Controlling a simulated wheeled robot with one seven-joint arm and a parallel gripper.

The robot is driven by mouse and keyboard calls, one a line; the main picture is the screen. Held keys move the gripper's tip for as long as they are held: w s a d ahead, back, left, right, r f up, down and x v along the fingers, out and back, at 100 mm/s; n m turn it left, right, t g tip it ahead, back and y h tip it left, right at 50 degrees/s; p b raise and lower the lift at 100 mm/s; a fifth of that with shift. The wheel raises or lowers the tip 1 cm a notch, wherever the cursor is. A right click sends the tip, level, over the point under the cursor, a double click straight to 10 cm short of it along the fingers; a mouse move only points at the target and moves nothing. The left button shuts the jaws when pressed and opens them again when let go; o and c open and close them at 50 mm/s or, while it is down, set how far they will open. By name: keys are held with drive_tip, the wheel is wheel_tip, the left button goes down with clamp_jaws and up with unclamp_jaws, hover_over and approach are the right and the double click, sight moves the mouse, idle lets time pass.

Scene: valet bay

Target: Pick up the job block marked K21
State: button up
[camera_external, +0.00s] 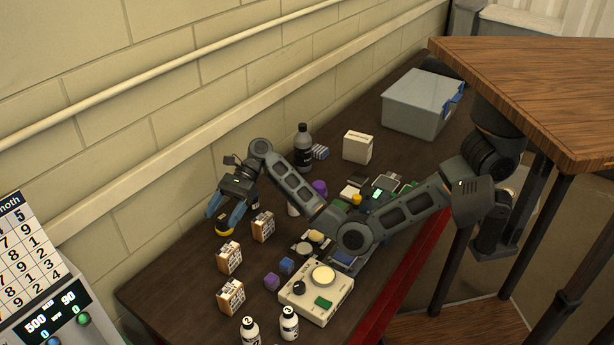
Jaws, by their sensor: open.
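Three small wooden job blocks with white printed labels stand on the dark bench: one at the back right (263,226), one in the middle (230,258) and one at the front (231,296). The print is too small to read, so I cannot tell which one is marked K21. My gripper (221,220), with blue fingers, is open and points down above the bench's wall side. It is up and to the left of the blocks and apart from them. A yellow shape (224,230) shows at its fingertips; I cannot tell whether it is part of the gripper.
A black bottle (303,150), white box (357,147) and grey bin (420,101) stand farther back. The wall (120,165) borders the bench.

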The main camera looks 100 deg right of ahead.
sight(229, 248)
wheel_tip(229, 248, down, 10)
drive_tip(key=shift+a+f, duration=0.1)
drive_tip(key=shift+f, duration=0.15)
wheel_tip(229, 248, down, 3)
drive_tip(key=shift+r, duration=0.15)
drive_tip(key=shift+p+x, duration=0.35)
drive_tip(key=shift+x, duration=1.15)
drive_tip(key=c, duration=1.1)
